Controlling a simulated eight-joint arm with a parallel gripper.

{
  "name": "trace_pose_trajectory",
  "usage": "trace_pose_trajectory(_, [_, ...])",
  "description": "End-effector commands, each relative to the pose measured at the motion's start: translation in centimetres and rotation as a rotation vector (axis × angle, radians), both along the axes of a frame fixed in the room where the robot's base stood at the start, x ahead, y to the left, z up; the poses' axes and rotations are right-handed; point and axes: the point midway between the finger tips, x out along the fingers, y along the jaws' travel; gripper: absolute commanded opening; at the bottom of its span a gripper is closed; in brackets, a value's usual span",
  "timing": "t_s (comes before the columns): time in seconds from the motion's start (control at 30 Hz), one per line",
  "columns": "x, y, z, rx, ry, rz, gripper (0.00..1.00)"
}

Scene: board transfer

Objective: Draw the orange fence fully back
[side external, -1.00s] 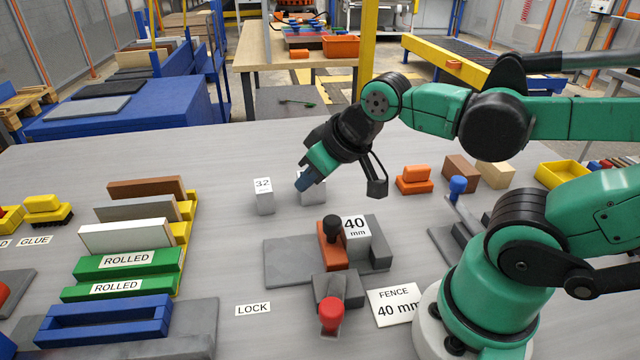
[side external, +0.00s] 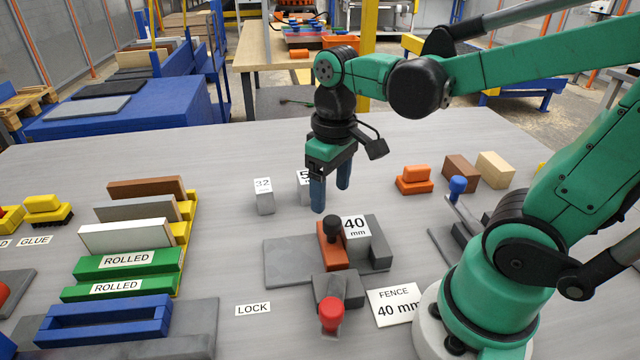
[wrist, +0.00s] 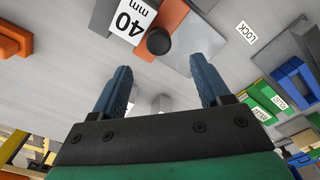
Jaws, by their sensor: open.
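The orange fence (side external: 331,253) with a black knob (side external: 332,228) on top sits on a grey base plate (side external: 283,268). A white-faced "40 mm" block (side external: 356,228) stands beside it, against a grey block (side external: 379,240). In the wrist view the fence (wrist: 172,22), its black knob (wrist: 159,41) and the 40 mm block (wrist: 130,20) lie ahead of the fingers. My gripper (side external: 331,200) is open and empty, pointing down above and behind the fence, apart from it. In the wrist view my gripper (wrist: 166,85) shows two blue fingers spread wide.
A red-knobbed lock (side external: 330,313) sits in front of the fence, with a "FENCE 40 mm" card (side external: 394,303) to its right. Blocks marked 32 (side external: 264,196) and 5-something (side external: 304,188) stand behind. An orange-handled piece (side external: 415,180) is at the right. Green "ROLLED" boards (side external: 128,262) are at the left.

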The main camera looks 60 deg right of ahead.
Motion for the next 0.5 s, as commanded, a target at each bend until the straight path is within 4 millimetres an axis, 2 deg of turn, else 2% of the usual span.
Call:
trace_pose_trajectory(0.17, [-0.1, -0.1, -1.0, 0.002, 0.028, 0.001, 0.7])
trace_pose_trajectory(0.5, [0.0, -0.1, -4.6, 0.002, 0.024, 0.0, 0.7])
